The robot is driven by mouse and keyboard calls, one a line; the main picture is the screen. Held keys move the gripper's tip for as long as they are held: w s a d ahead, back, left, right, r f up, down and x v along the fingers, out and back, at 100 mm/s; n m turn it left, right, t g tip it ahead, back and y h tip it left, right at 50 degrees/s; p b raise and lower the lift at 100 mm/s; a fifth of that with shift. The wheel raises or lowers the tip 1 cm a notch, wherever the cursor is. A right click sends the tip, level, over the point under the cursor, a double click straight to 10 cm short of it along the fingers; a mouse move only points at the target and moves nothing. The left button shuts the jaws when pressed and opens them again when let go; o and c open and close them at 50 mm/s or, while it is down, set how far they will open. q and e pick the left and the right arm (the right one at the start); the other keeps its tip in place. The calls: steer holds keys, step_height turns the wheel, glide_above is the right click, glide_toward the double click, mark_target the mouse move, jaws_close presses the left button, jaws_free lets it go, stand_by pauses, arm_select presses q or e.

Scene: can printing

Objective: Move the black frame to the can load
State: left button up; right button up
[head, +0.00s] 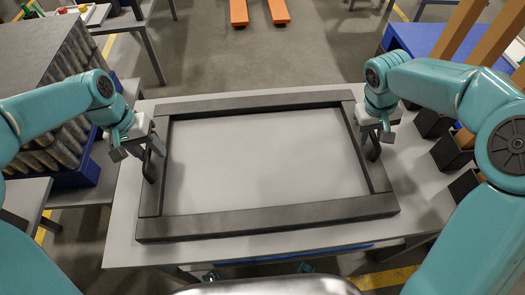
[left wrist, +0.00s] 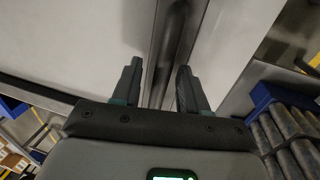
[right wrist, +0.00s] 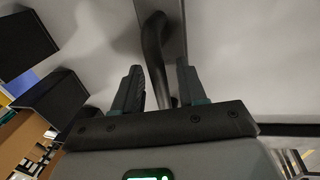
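The black frame (head: 268,222) lies flat on a light grey table, with a handle on its left side (head: 150,165) and one on its right side (head: 373,148). My left gripper (head: 136,150) is at the left handle. In the left wrist view its open fingers (left wrist: 160,66) are on either side of the dark handle bar, with gaps visible. My right gripper (head: 374,136) is at the right handle. In the right wrist view its open fingers (right wrist: 160,70) straddle the curved handle (right wrist: 154,45). The can load (head: 75,150), stacked cans under a grey top, stands at the left.
The table (head: 120,225) extends a little beyond the frame. Black bins (head: 452,153) stand close on the right, near a blue box and cardboard uprights. Orange forks (head: 278,10) lie on the floor beyond the table. Open floor lies behind the table.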

arm_select(q)
jaws_close()
arm_select(e)
jaws_close()
arm_select(q)
steer(key=shift+r, duration=0.1)
arm_select(e)
steer(key=shift+r, duration=0.1)
stand_by(0.8)
